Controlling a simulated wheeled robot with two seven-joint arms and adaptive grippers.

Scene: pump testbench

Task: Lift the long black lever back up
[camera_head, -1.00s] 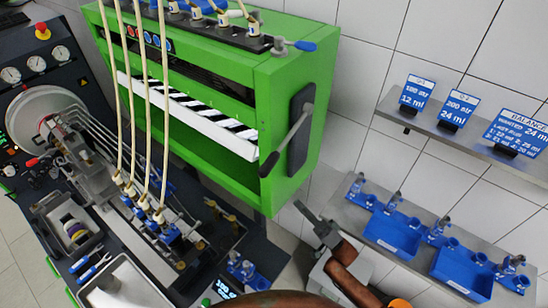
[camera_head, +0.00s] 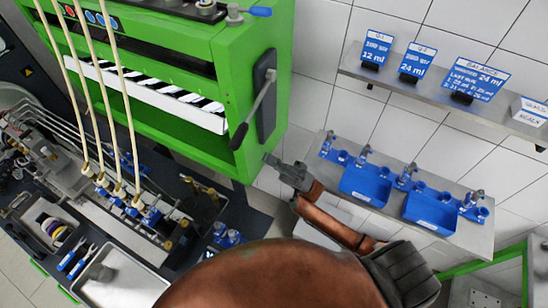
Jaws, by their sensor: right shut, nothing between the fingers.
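The long black lever is on the right side of the green cabinet (camera_head: 225,50). Its black grip (camera_head: 239,136) hangs down and to the left, on a thin grey rod from a pivot on a dark plate (camera_head: 265,100). My right gripper (camera_head: 269,160) is just below and right of the grip, with a visible gap between them in the picture. It looks shut and empty, its tip pointing up and left. My brown arm covers the bottom middle of the view. My left gripper is out of view.
A grey shelf with blue trays (camera_head: 365,186) and small fittings is on the wall at right. A higher shelf (camera_head: 440,95) holds blue sign cards. Pale hoses (camera_head: 128,120) run down to the bench at left. A metal tray (camera_head: 120,278) lies at bottom left.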

